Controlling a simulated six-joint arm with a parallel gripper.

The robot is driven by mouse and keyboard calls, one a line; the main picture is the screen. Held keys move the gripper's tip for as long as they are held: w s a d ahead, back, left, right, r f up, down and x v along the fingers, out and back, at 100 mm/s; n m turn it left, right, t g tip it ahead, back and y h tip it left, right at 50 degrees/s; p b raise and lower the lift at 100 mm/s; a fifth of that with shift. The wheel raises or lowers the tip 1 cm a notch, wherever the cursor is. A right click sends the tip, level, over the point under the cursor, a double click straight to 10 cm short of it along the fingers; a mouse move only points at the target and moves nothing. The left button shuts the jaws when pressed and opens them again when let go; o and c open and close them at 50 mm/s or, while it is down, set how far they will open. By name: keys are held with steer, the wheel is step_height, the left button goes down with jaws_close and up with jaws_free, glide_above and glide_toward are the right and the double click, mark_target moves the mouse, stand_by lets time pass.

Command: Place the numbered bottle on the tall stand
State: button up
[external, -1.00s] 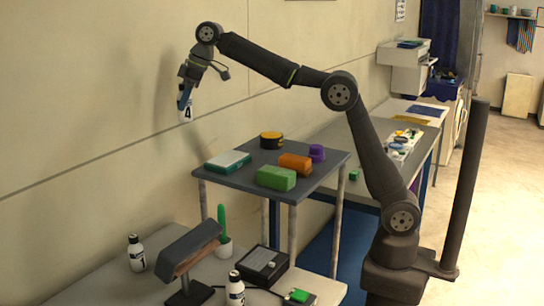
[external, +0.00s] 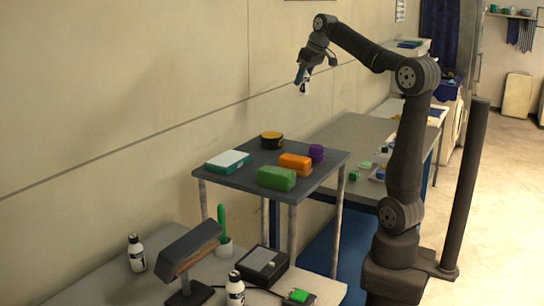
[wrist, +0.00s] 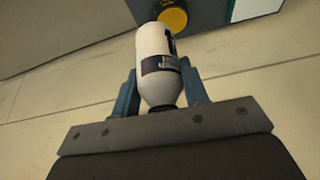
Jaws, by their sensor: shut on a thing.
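My gripper (external: 302,74) is shut on a white bottle with a dark label (external: 305,88), held high in the air above the back right of the tall stand. The label earlier showed a 4. In the wrist view the bottle (wrist: 158,60) sits between the two blue fingers of my gripper (wrist: 160,88). The tall stand (external: 235,176) has a dark grey top on metal legs. Two more white bottles stand on the lower table: one marked 1 (external: 136,254) at left, and one (external: 235,290) at the front edge.
The stand's top holds a teal-and-white box (external: 227,160), a black-and-yellow tin (external: 271,140), an orange block (external: 295,164), a green block (external: 276,177) and a purple cylinder (external: 316,153).

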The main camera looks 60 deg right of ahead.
steer(key=s+d+f+m+h, duration=0.1)
steer(key=s+d+f+m, duration=0.2)
steer(key=s, duration=0.7)
steer(key=s+d+f+m+h, duration=0.1)
steer(key=s+d+f+m, duration=0.1)
steer(key=s+d, duration=0.5)
glide_above(326, 153)
step_height(326, 153, down, 12)
steer(key=shift+a+f+g, duration=0.1)
steer(key=shift+f+g, duration=0.2)
steer(key=shift+f, duration=1.55)
steer(key=o, duration=1.1)
steer(key=shift+f, duration=0.15)
steer(key=shift+c, duration=0.2)
